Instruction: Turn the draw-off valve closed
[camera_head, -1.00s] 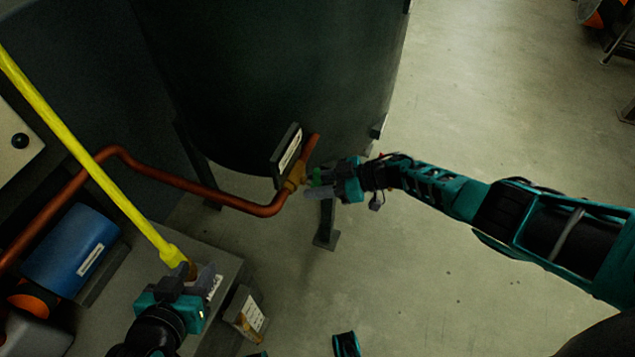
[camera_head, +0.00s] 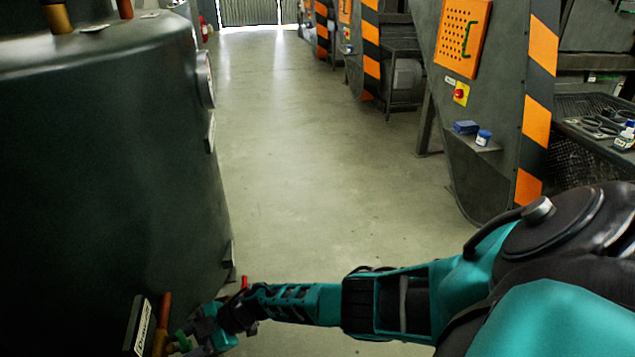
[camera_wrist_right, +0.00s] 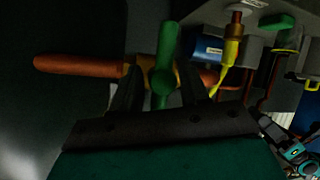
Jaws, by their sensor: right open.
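The draw-off valve's green handle (camera_wrist_right: 165,72) stands between the two fingers of my right gripper (camera_wrist_right: 158,90) in the right wrist view. The right gripper is open around the handle. I cannot tell whether either finger touches it. The handle sits on a brass valve body (camera_wrist_right: 145,72) on a copper pipe (camera_wrist_right: 80,66). In the head view the handle (camera_head: 182,340) and the right gripper (camera_head: 196,341) are at the bottom edge, partly cut off. What seems to be my left gripper shows small and dark at the lower right of the right wrist view; its jaws are unclear.
A dark tank (camera_head: 110,180) fills the left, with a label plate (camera_head: 139,326) by the valve. A blue cylinder (camera_wrist_right: 207,50) and a yellow hose (camera_wrist_right: 226,70) lie beyond the valve. The floor (camera_head: 310,170) is open up the aisle; striped machines (camera_head: 490,110) stand right.

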